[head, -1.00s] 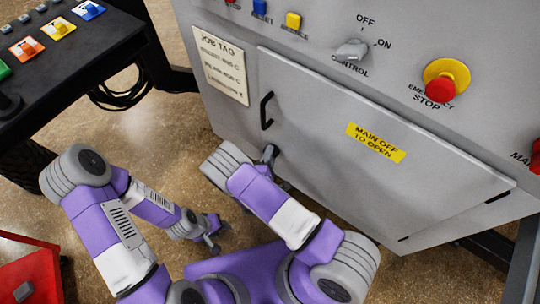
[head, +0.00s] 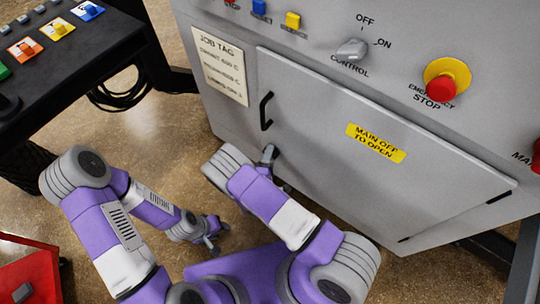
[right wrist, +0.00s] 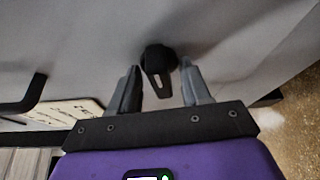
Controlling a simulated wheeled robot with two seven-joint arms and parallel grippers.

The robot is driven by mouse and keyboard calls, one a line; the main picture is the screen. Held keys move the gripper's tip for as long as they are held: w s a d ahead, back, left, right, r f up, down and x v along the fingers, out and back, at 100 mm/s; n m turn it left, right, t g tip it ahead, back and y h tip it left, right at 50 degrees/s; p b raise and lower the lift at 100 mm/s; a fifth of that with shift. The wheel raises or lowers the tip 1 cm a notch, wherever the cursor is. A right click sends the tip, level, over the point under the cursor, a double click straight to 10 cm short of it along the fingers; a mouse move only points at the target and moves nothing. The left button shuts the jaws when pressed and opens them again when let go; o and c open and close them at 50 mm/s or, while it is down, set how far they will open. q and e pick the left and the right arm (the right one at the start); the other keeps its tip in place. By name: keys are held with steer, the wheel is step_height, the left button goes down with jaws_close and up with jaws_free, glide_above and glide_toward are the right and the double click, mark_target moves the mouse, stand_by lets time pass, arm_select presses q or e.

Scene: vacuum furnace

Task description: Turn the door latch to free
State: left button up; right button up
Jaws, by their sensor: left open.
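The grey furnace door (head: 340,150) is shut and carries a yellow "MAIN OFF TO OPEN" label (head: 376,143). In the right wrist view the door latch (right wrist: 158,66) is a black knob with a short slotted lever pointing down the picture. My right gripper (right wrist: 160,78) is open, with one finger on each side of the latch and visible gaps to it. In the head view the right forearm hides most of this gripper, and the latch cannot be made out clearly. My left gripper (head: 212,243) is open and empty, low over the floor, away from the door.
The black door handle (head: 266,111) is beside the latch area. Above are the control switch (head: 352,48) and the emergency stop (head: 442,86). A job tag (head: 219,66) is left of the door. A black console (head: 75,50) and a red object (head: 28,270) are at the left.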

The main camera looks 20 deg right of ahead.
steer(key=p+v, duration=0.2)
steer(key=v, duration=0.5)
steer(key=shift+s+a, duration=0.15)
steer(key=shift+s, duration=0.1)
stand_by(0.5)
